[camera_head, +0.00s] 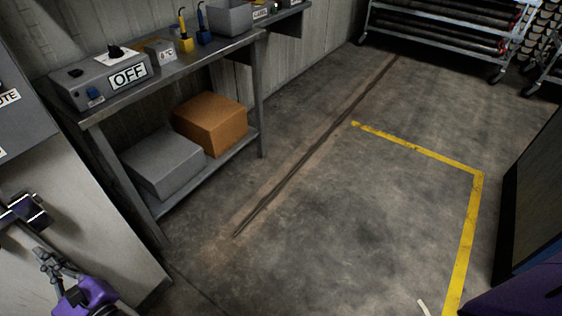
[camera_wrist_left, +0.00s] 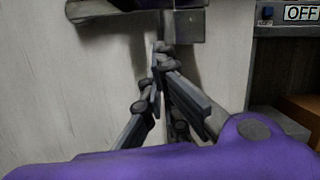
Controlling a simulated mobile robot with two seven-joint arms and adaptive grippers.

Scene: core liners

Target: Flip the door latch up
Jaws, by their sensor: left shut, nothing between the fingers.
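The door latch (camera_head: 22,211) is a dark metal piece with bright edges on the pale door panel at the far left of the head view. In the left wrist view, the latch (camera_wrist_left: 188,26) shows as a dark horizontal bar along the top, partly cut off by the frame. My left gripper (camera_head: 42,254) is shut and empty just below the latch, in front of the panel. In the left wrist view, its fingertips (camera_wrist_left: 158,48) point up at the bar's underside; I cannot tell whether they touch. My right gripper is not in view.
A metal workbench (camera_head: 186,79) stands right of the panel, holding a grey OFF box (camera_head: 105,75). An orange-brown box (camera_head: 210,122) and a grey box (camera_head: 163,162) sit on its lower shelf. The floor in the middle is clear. A pipe rack (camera_head: 440,38) stands at the back.

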